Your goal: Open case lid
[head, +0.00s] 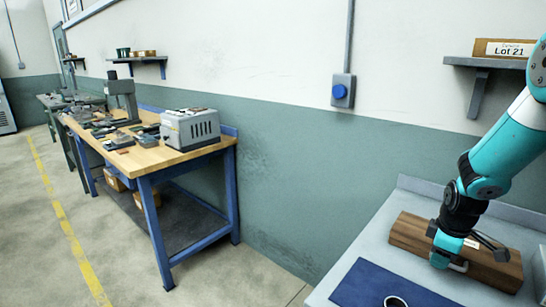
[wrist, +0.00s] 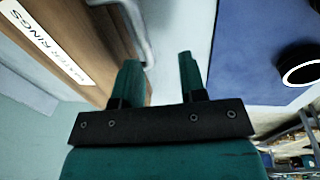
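The brown wooden case (head: 410,232) lies on the grey bench at the right of the head view, and its lid looks shut. In the wrist view the case (wrist: 75,25) fills the upper left, with a white label (wrist: 45,42) reading something like "MASTER RINGS". A pale metal handle (wrist: 138,28) is on its front face. My gripper (head: 443,256) is at the front of the case. In the wrist view its two teal fingers (wrist: 159,68) are apart with nothing seen between them. The handle is beside the left fingertip; I cannot tell whether they touch.
A blue mat (head: 372,287) lies in front of the case, with a dark ring-shaped part (head: 395,301) on it. A wall shelf (head: 485,62) with a "Lot 21" box (head: 503,48) is above. A wooden workbench (head: 150,160) with a grey machine stands left, across open floor.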

